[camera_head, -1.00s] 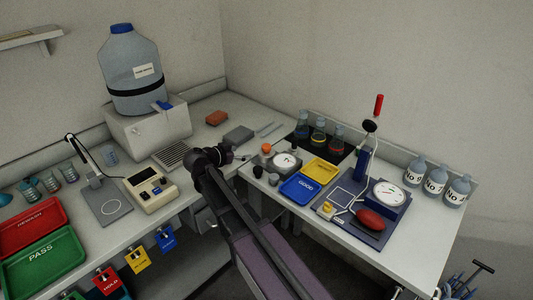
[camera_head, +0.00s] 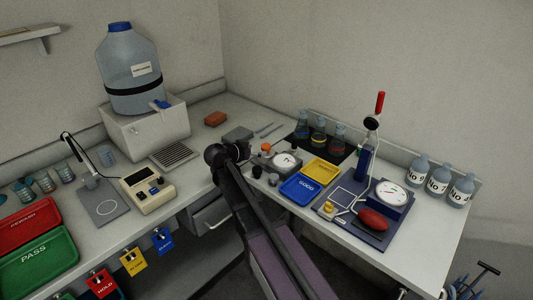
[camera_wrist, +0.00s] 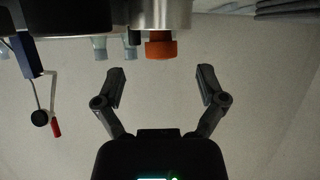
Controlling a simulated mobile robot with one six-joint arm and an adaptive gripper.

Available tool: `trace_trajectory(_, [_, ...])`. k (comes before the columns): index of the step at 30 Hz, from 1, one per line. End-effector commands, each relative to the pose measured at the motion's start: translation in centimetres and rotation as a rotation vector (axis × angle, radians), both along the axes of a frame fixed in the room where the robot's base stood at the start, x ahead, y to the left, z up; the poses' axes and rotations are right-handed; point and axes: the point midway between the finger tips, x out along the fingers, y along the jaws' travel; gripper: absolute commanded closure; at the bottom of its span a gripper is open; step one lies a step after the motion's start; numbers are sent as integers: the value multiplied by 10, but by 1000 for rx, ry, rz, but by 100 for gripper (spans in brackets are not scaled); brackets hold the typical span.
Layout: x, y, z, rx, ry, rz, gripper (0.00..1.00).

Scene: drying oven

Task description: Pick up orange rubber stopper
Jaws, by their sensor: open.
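The orange rubber stopper (camera_head: 267,148) sits on the grey dial unit (camera_head: 288,172) on the right-hand bench. In the wrist view the stopper (camera_wrist: 161,47) shows at top centre against a metal cylinder (camera_wrist: 160,14), in an upside-down picture. My gripper (camera_wrist: 162,74) is open, with its two fingers spread to either side of the stopper's line. The stopper appears just beyond the fingertips, with nothing between the fingers. In the head view my gripper is close to the left of the stopper, and my arm partly hides it.
Small dark knobs or stoppers (camera_head: 257,172) stand in front of the dial unit. Several flasks (camera_head: 319,131) stand behind it.

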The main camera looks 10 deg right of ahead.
Motion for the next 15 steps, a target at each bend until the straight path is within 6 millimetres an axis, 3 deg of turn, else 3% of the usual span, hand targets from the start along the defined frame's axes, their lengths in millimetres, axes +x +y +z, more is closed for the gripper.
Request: trace_trajectory(15, [4, -6, -3, 0, 0, 0, 10])
